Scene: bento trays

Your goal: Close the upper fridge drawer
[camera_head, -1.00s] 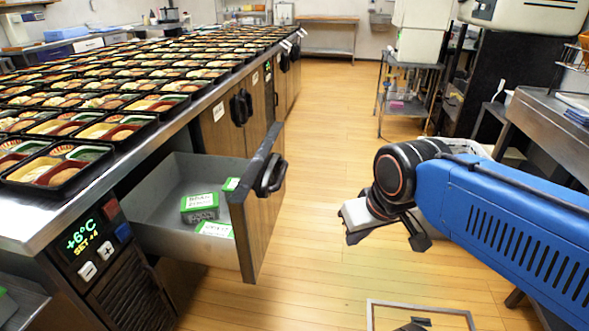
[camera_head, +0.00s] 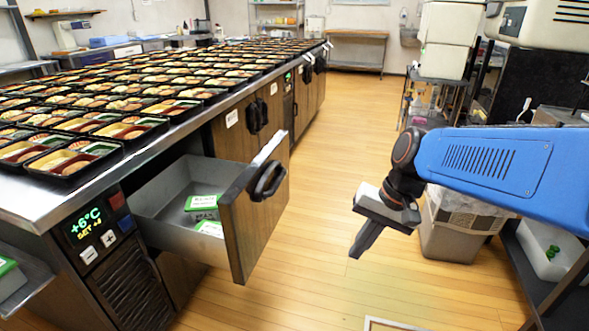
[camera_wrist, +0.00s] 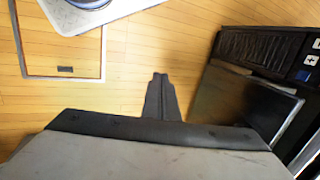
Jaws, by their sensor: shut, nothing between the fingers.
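The upper fridge drawer (camera_head: 240,215) stands pulled out from the counter in the head view. It has a wooden front with a black handle (camera_head: 267,181) and a grey metal box. Green-and-white packages (camera_head: 202,207) lie inside it. My gripper (camera_head: 364,240) hangs over the floor to the right of the drawer front, clear of it and pointing down. Its fingers are together and hold nothing. In the wrist view the closed fingers (camera_wrist: 160,95) point at the wooden floor, and the drawer handle is not visible there.
The counter (camera_head: 150,150) carries many filled bento trays. A control panel (camera_head: 90,225) reading +6°C is left of the drawer. A bin (camera_head: 450,235) stands behind my arm at the right. The floor between the drawer and my gripper is clear.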

